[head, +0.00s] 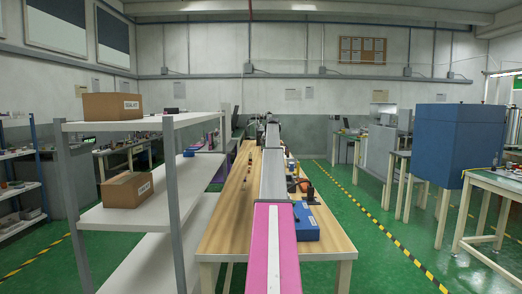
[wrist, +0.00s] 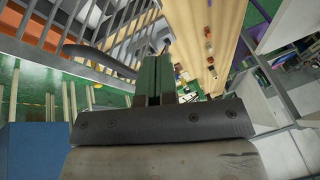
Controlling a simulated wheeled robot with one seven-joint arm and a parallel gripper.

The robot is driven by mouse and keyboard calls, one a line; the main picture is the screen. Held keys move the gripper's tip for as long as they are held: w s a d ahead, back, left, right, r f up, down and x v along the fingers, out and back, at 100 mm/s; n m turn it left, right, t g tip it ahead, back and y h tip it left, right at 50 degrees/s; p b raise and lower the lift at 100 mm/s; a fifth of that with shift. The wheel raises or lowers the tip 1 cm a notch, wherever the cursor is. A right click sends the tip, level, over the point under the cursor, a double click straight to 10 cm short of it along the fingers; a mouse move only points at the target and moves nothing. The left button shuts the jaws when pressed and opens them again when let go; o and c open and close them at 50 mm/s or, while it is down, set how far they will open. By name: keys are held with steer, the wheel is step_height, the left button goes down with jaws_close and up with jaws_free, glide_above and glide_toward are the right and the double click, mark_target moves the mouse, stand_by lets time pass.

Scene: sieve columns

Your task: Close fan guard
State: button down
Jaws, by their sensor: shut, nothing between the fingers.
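My gripper (wrist: 153,80) shows in the wrist view with its two dark green fingers together and nothing between them. Grey parallel bars (wrist: 75,35) with orange behind them fill the upper left of that view, just beyond the fingers. I cannot tell whether these bars belong to the fan guard, or whether they touch the gripper. In the head view my pink and white arm stretches away over the wooden table and hides its middle. I cannot make out a fan or its guard there.
The wooden table (head: 228,225) holds a blue box (head: 306,222) right of my arm. A grey shelf (head: 120,218) with two cartons stands at left. A large blue cabinet (head: 455,145) stands at right. Green floor is open between the table and the right-hand benches.

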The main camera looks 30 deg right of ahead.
steer(key=s+d+f+m+t+y, duration=0.1)
steer(key=s+d+f+t+y, duration=0.1)
steer(key=s+d+f+y, duration=0.1)
steer(key=s+d+f+t+y, duration=0.2)
steer(key=d+f+y, duration=0.1)
steer(key=d+f, duration=0.3)
steer(key=s+d+f+m+t+y, duration=0.1)
steer(key=s+d+f+t+y, duration=0.1)
steer(key=s+d+f+y, duration=0.1)
steer(key=shift+s+d+f+m+t, duration=0.15)
steer(key=shift+d+f, duration=0.2)
steer(key=shift+d, duration=0.2)
steer(key=shift+s+d+f+m+t, duration=0.15)
steer(key=shift+d+f, duration=0.15)
steer(key=shift+d, duration=0.2)
steer(key=shift+s+d+f, duration=0.2)
steer(key=shift+d+f, duration=0.05)
steer(key=shift+f, duration=0.5)
steer(key=shift+f, duration=0.1)
steer(key=shift+s, duration=0.1)
